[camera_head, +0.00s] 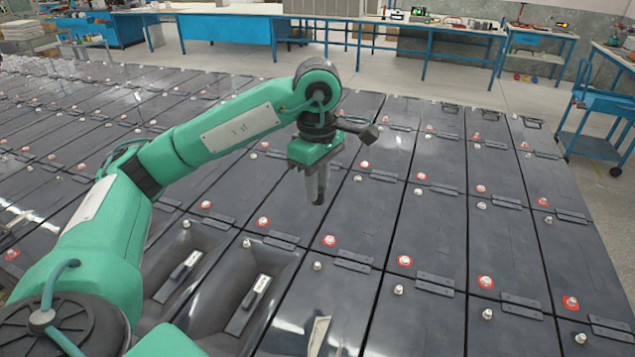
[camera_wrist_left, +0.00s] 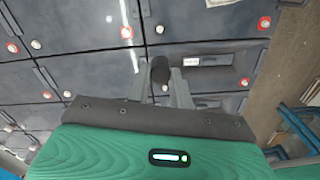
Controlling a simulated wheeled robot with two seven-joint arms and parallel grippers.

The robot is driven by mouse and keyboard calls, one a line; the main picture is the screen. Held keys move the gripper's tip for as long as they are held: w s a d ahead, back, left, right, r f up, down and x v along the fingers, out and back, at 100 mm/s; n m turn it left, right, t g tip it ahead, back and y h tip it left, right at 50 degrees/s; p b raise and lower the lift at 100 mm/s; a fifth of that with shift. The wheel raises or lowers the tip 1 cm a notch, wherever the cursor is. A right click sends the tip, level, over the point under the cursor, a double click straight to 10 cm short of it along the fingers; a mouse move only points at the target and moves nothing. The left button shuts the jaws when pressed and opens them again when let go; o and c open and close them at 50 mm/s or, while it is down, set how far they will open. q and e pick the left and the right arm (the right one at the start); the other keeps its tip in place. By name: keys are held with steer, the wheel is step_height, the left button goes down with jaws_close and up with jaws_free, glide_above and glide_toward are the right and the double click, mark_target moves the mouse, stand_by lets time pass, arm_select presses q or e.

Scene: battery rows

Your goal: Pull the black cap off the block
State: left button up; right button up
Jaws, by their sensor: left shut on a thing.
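My left gripper (camera_head: 317,190) hangs fingers-down over the rows of dark battery blocks (camera_head: 385,155). It is shut on a small black cap, a dark round piece at the fingertips. In the left wrist view, the cap (camera_wrist_left: 160,72) sits between the two grey fingers of the left gripper (camera_wrist_left: 160,85). The fingers hide part of the cap and what lies beneath it. I cannot tell whether the cap still touches a block. My right gripper is not in view.
The blocks stand close together with red-ringed terminals (camera_head: 404,261) and bare metal terminals (camera_head: 398,290). Some near blocks have recessed tops with pale labels (camera_head: 262,284). Blue workbenches (camera_head: 440,45) stand behind, with a blue cart (camera_head: 592,130) at right.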

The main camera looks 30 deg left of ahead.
arm_select(q)
steer(key=shift+r+p, duration=0.35)
steer(key=shift+r, duration=0.15)
steer(key=shift+r+p, duration=0.55)
steer(key=shift+r, duration=0.15)
steer(key=shift+r+p, duration=1.3)
steer(key=shift+r, duration=0.35)
steer(key=shift+f, duration=0.1)
